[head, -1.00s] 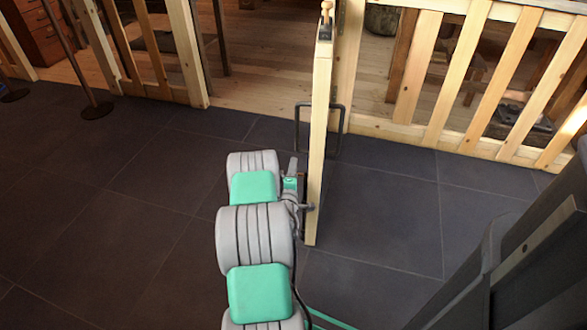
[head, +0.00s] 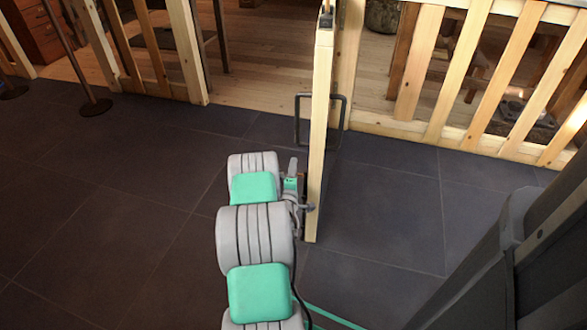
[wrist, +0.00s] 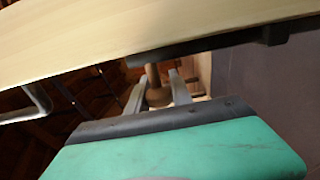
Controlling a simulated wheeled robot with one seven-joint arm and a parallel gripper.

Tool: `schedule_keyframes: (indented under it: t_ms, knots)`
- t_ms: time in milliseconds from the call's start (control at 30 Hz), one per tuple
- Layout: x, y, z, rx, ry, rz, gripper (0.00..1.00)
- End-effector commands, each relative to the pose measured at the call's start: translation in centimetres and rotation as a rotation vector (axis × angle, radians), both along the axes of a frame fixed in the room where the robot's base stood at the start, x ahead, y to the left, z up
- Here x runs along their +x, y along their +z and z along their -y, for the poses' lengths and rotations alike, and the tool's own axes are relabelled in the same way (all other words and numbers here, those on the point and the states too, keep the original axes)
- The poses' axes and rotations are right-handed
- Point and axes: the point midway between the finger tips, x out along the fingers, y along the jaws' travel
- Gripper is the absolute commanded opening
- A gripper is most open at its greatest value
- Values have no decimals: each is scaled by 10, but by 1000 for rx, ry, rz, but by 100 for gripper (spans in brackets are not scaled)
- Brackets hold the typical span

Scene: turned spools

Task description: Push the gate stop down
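The gate (head: 321,130) is a pale wooden leaf seen nearly edge-on in the head view, and it spans the top of the wrist view (wrist: 110,45). A turned wooden knob (wrist: 157,94) hangs below a dark bar on the gate's face and looks like the gate stop's handle. My gripper (wrist: 158,88) has its two grey fingers apart, one on each side of the knob. A gap shows on the right side; contact on the left cannot be told. In the head view my gripper is low beside the gate, its fingertips mostly hidden.
A slatted wooden fence (head: 450,75) runs right of the gate, and another fence section (head: 150,50) stands left. A dark loop handle (head: 303,120) is on the gate. A thin post with a round base (head: 96,107) stands left. Dark floor tiles (head: 110,200) are clear.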

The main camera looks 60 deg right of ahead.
Motion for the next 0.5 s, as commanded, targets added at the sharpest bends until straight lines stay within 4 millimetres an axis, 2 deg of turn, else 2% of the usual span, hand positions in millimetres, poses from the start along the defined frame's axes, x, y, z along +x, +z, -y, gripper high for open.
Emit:
schedule_keyframes:
  t_ms: [33, 233, 500]
  knots:
    - [-2, -7, -2, 13, -2, -1, 30]
    - [-2, -6, -2, 11, -2, -2, 46]
    - [-1, -4, -2, 7, -1, -1, 46]
